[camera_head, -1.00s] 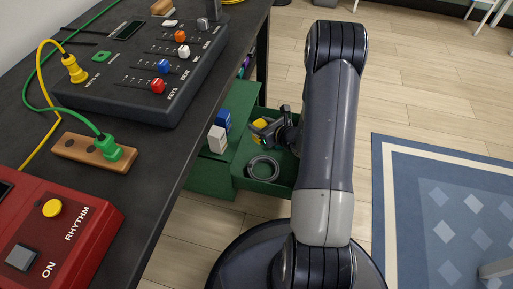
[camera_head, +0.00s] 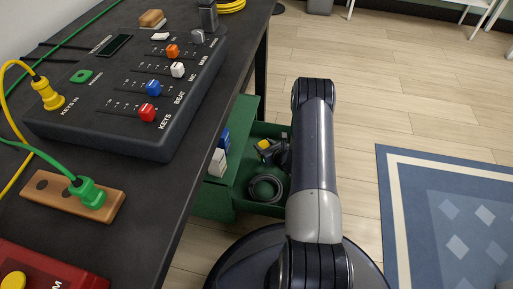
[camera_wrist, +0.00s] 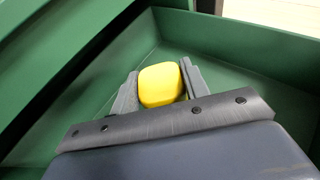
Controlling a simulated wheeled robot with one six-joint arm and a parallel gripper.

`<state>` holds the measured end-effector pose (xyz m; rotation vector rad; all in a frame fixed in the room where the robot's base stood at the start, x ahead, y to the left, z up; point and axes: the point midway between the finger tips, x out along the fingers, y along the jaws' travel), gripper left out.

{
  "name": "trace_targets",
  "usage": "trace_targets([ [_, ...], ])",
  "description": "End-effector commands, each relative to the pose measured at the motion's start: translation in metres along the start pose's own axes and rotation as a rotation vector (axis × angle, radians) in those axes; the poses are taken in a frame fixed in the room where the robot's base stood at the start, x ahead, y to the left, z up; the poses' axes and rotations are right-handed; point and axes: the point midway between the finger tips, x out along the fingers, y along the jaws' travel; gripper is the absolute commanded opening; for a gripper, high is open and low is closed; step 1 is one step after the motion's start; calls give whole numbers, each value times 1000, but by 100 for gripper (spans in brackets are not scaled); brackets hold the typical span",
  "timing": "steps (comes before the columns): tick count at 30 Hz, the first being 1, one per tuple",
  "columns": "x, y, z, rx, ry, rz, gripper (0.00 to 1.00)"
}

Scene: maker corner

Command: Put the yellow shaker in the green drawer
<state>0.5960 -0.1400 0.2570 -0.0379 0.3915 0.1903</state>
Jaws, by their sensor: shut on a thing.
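The yellow shaker (camera_wrist: 161,85) is between the two fingers of my gripper (camera_wrist: 158,88) in the wrist view. My gripper is shut on it. In the head view the shaker (camera_head: 264,144) shows as a small yellow patch beside my gripper (camera_head: 270,149), partly covered by it. The green drawer (camera_head: 244,206) is pulled open under the desk. The shaker and gripper are inside the drawer's outline, and its green walls (camera_wrist: 235,42) surround them in the wrist view. I cannot tell whether the shaker touches the drawer floor.
White (camera_head: 217,162) and blue blocks stand on the green cabinet (camera_head: 245,110) beside the drawer. The dark desk (camera_head: 150,195) edge overhangs on the left. Wooden floor is clear to the right, with a blue rug (camera_head: 440,200).

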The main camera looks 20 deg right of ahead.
Motion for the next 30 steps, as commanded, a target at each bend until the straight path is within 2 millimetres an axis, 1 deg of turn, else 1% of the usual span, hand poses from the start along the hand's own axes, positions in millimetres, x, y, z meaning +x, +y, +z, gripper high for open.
trace_targets([
  [1, 14, 1, -5, -4, -3, 2, 19],
  [3, 26, 0, -5, -2, -2, 1, 19],
  [10, 46, 0, -5, -1, -2, 1, 19],
  [13, 63, 1, -7, -3, -2, 2, 19],
  [16, 74, 0, -14, 0, -1, 0, 19],
  [19, 78, 0, -13, 0, -1, 0, 19],
  [26, 77, 0, -12, 0, -1, 0, 19],
  [30, 78, 0, -16, 0, 0, 0, 19],
])
